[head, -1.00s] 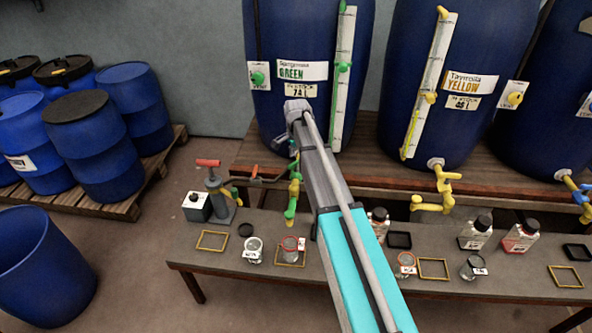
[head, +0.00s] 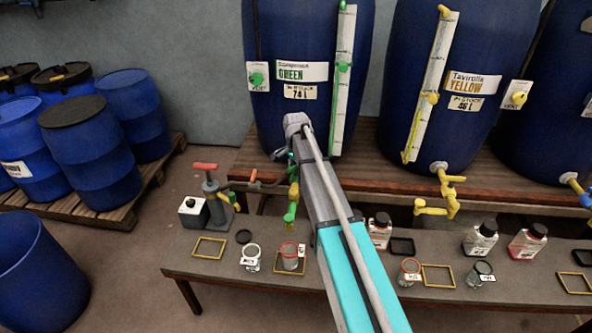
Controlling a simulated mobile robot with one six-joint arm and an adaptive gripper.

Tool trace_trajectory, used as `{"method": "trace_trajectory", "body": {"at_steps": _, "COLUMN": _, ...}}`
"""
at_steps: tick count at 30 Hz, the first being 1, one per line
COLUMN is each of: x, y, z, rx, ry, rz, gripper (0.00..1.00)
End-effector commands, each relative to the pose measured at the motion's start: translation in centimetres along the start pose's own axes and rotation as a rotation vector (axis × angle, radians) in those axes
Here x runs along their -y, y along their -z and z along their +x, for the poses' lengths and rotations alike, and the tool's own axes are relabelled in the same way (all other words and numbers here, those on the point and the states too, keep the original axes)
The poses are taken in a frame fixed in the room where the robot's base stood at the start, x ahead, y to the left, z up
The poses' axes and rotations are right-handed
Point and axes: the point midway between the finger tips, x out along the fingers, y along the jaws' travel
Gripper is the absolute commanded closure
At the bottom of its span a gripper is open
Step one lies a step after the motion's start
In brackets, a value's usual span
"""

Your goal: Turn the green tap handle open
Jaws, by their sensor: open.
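The green vat (head: 262,110) is a large blue barrel with a white "GREEN" label, standing on the wooden rack. Its tap (head: 291,208) hangs low at the front, with yellow parts above a green spout. My arm reaches from the lower right up to the vat and covers the tap's upper part. I cannot make out the tap handle clearly.
A jar with a red rim (head: 289,254) stands on the low bench (head: 335,277) below the green tap. A red-handled pump (head: 210,190) stands to its left. The yellow vat (head: 425,100) and its yellow tap (head: 440,195) are to the right. Several bottles and jars occupy the bench.

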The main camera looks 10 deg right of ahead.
Motion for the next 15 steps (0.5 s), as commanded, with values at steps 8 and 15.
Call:
{"method": "trace_trajectory", "body": {"at_steps": 8, "x": -0.01, "y": 0.02, "z": -0.01, "rx": 0.000, "ry": 0.000, "rz": 0.000, "gripper": 0.77}}
{"method": "trace_trajectory", "body": {"at_steps": 15, "x": -0.01, "y": 0.02, "z": -0.01, "rx": 0.000, "ry": 0.000, "rz": 0.000, "gripper": 1.00}}
